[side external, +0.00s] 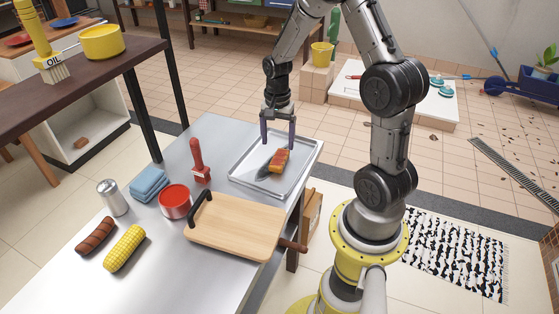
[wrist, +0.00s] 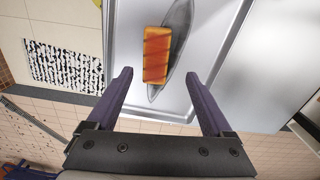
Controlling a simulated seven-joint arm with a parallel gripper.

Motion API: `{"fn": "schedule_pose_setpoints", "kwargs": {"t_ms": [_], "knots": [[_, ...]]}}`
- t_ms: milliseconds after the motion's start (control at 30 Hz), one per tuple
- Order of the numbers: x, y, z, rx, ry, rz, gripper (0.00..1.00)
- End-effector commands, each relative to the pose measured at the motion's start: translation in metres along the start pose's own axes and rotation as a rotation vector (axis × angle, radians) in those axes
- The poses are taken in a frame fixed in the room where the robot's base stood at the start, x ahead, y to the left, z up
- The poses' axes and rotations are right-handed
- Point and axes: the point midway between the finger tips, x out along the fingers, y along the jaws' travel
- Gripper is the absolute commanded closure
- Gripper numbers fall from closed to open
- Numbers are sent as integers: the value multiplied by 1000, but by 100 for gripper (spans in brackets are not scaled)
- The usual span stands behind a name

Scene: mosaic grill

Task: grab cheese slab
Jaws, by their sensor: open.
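The cheese slab (side external: 279,160) is an orange-brown block with darker grill stripes. It lies on a dark grey, leaf-shaped piece (side external: 263,172) on the metal tray (side external: 240,178). In the wrist view the slab (wrist: 156,55) lies ahead of the fingertips, a little left of the midline between them, with the dark piece (wrist: 180,42) under and beside it. My gripper (side external: 278,140) is open and empty, with its two purple fingers pointing down over the tray. It also shows in the wrist view (wrist: 160,85), the fingers wide apart.
A wooden cutting board (side external: 235,225) with dark handles lies in front of the tray. A red-handled tool (side external: 198,160), a red-topped pot (side external: 174,202), a folded blue cloth (side external: 149,184), a metal shaker (side external: 112,198), corn (side external: 124,249) and a sausage (side external: 95,235) are further left.

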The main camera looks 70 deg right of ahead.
Motion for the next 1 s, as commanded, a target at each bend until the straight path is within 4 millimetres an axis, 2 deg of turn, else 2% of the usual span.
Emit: {"fn": "schedule_pose_setpoints", "kwargs": {"t_ms": [333,467,667,767,1000], "knots": [[44,8,6,0,-3,4,15],[51,7,5,0,-1,1,15],[51,7,5,0,0,0,15],[51,7,5,0,0,0,29],[51,7,5,0,0,0,73]]}}
